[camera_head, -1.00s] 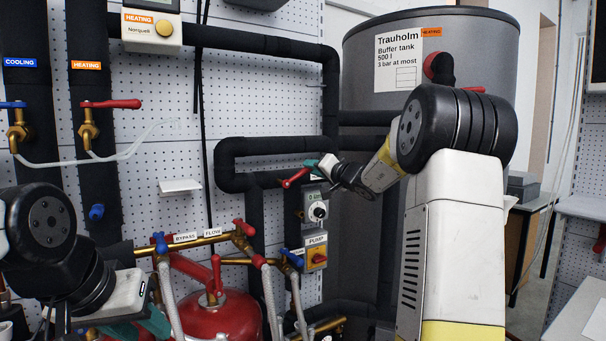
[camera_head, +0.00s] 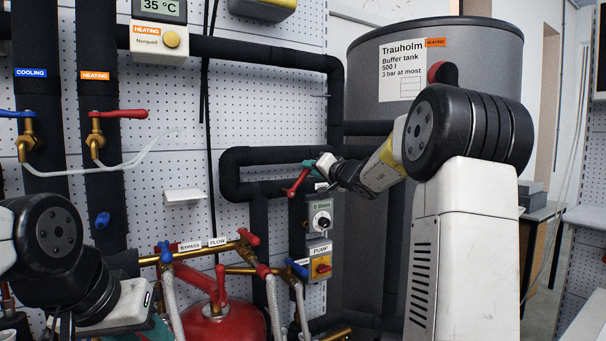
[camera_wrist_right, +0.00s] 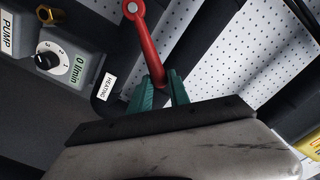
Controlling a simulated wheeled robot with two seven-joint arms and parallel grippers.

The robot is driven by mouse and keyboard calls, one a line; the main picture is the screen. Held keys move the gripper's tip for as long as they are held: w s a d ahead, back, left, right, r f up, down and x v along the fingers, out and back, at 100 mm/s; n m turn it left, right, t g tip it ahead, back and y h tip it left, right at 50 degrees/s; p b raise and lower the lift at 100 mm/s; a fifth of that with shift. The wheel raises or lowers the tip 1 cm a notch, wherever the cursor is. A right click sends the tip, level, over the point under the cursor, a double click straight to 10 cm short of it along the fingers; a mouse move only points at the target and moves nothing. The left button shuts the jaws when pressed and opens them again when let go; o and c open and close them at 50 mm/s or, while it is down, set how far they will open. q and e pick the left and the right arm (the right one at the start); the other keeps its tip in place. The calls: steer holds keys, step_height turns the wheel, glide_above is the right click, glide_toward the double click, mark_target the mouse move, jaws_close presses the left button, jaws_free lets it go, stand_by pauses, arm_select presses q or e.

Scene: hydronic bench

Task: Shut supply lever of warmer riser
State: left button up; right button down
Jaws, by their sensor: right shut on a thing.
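My right gripper (camera_head: 321,166) has its teal fingers closed on the end of a red lever (camera_head: 297,184). In the right wrist view, the red lever (camera_wrist_right: 145,45) runs up from between the fingers (camera_wrist_right: 159,92) to a round pivot hub. In the head view the lever slants down to the left, in front of the insulated pipes. My left gripper (camera_head: 158,329) is at the bottom left, mostly cut off by the frame edge; its jaws cannot be judged.
A flow dial (camera_head: 321,220) and PUMP switch (camera_head: 320,267) are just below the lever. The buffer tank (camera_head: 480,60) stands behind my right arm. At left are a blue lever (camera_head: 14,114) on the COOLING pipe and another red lever (camera_head: 118,114) on the HEATING pipe.

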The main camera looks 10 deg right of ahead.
steer(key=shift+a+r, duration=0.1)
steer(key=shift+a, duration=0.05)
steer(key=c, duration=2.2)
jaws_free()
steer(key=shift+s+a+r, duration=0.25)
steer(key=shift+a+r, duration=0.1)
steer(key=shift+a, duration=0.2)
steer(key=shift+s+a+r, duration=0.2)
steer(key=shift+a+r, duration=0.15)
steer(key=shift+a, duration=0.2)
steer(key=c, duration=2.2)
jaws_free()
steer(key=c, duration=2.2)
jaws_free()
steer(key=shift+a, duration=0.1)
steer(key=c, duration=2.1)
jaws_free()
steer(key=shift+s+a+r, duration=0.1)
steer(key=shift+s+a, duration=0.15)
steer(key=shift+a, duration=0.4)
steer(key=shift+s+a+r, duration=0.1)
steer(key=shift+s+a, duration=0.1)
steer(key=shift+a, duration=0.4)
steer(key=shift+f, duration=0.1)
steer(key=o, duration=1)
steer(key=shift+o, duration=0.2)
